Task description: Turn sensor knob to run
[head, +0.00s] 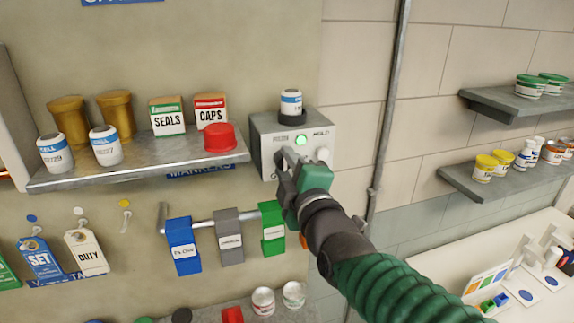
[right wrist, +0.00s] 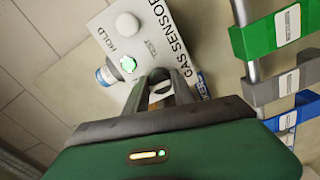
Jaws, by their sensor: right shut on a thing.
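The gas sensor box (head: 262,150) is a grey unit on the wall at the right end of the upper shelf. My right gripper (head: 292,160) is at the lower front of the box. In the right wrist view its fingers (right wrist: 163,88) are shut on a small dark knob, mostly hidden between them. The knob's setting cannot be read. My left gripper is not in view.
A white cylinder with a blue band (head: 291,102) stands in a holder on the box. A metal shelf (head: 140,160) with several containers is to the left. A rail with blue (head: 183,245), grey (head: 229,238) and green (head: 273,228) clips hangs below. A vertical pipe (head: 388,110) runs to the right.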

